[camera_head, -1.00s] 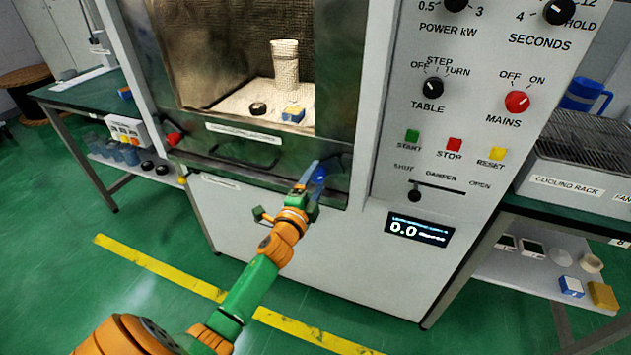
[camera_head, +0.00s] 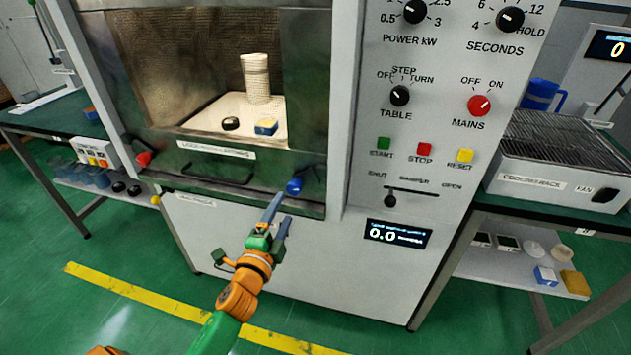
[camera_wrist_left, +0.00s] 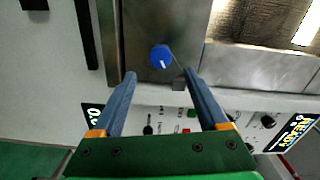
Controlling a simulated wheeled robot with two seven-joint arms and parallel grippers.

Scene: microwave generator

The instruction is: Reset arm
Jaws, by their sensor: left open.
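My left gripper (camera_head: 277,222) is open and empty in front of the microwave generator's lower front. It sits just below a blue knob (camera_head: 294,186) at the lower right of the chamber opening, apart from it. In the left wrist view, the two blue-grey fingers (camera_wrist_left: 157,85) are spread, and the blue knob (camera_wrist_left: 161,57) shows beyond the gap between their tips. My orange and green left arm (camera_head: 240,290) reaches up from the bottom of the head view. My right gripper is not in view.
The chamber holds a pale ribbed cylinder (camera_head: 255,78), a dark round piece (camera_head: 230,123) and a blue-yellow block (camera_head: 266,127). A bar handle (camera_head: 217,174) runs below. The control panel (camera_head: 440,120) stands right. Benches flank the machine. Green floor (camera_head: 60,320) is open at left.

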